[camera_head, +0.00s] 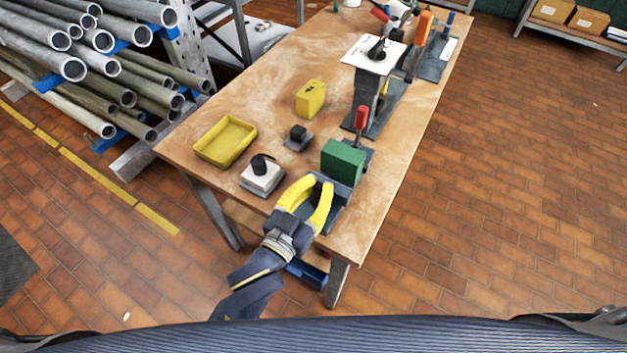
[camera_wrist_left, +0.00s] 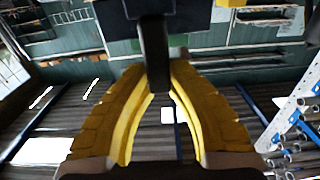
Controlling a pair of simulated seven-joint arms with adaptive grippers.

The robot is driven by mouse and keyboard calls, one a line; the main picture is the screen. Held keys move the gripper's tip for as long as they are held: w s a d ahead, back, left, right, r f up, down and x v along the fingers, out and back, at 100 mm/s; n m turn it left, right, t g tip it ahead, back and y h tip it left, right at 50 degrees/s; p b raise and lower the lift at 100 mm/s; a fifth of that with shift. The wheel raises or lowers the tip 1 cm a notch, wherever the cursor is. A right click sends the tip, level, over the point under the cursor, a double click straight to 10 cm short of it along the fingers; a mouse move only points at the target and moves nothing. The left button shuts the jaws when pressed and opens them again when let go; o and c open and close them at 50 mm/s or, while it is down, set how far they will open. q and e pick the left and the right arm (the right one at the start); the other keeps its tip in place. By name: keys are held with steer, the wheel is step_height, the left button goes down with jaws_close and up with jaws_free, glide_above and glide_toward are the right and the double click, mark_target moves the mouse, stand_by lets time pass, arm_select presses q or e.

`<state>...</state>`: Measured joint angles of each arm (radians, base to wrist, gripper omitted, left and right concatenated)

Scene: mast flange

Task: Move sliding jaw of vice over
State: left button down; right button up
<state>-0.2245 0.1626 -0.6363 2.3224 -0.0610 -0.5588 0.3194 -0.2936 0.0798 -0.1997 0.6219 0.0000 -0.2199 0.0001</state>
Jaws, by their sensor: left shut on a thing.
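The vice (camera_head: 341,191) is blue-grey and stands at the near end of the wooden table. A green block (camera_head: 343,161) sits at the vice, just beyond my gripper. My left gripper (camera_head: 321,181) has yellow fingers and reaches over the near part of the vice. In the left wrist view, its fingertips (camera_wrist_left: 158,82) close around a dark upright bar (camera_wrist_left: 156,52) that hangs from a dark block. I take this bar to be a part of the vice; whether it is the sliding jaw itself is unclear. The fingers hide part of the vice. My right gripper is not in view.
Left of the vice are a white block with a black knob (camera_head: 262,174), a small dark part (camera_head: 297,137), a yellow tray (camera_head: 225,141) and a yellow box (camera_head: 310,98). Behind stands a red-handled clamp (camera_head: 361,122) and a white plate on a post (camera_head: 373,55). Pipes (camera_head: 90,60) fill a rack at left.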

arm_select(q)
steer(key=c, duration=1.2)
jaws_free()
steer(key=shift+c, duration=0.2)
steer(key=v, duration=1.2)
steer(key=s+a+f+g+y, duration=0.1)
steer(key=a+f+g+y, duration=0.25)
steer(key=f, duration=1.65)
steer(key=s+a+f+g+y, duration=0.2)
steer(key=a+f, duration=0.2)
steer(key=f, duration=1.6)
steer(key=s+a+f+n+g+y, duration=0.1)
steer(key=s+a+f+g+y, duration=0.1)
steer(key=s+a+f+g, duration=0.2)
steer(key=s+a+f+n+g+y, duration=0.1)
steer(key=s+a+f+g, duration=0.3)
steer(key=s+a+f, duration=0.6)
steer(key=shift+s+a+f+n+y, duration=0.15)
steer(key=shift+s+f+y, duration=0.15)
steer(key=shift+s+f, duration=2.85)
steer(key=shift+s+a+f+n+y, duration=0.2)
steer(key=shift+s+f, duration=1.8)
steer(key=shift+f, duration=2.25)
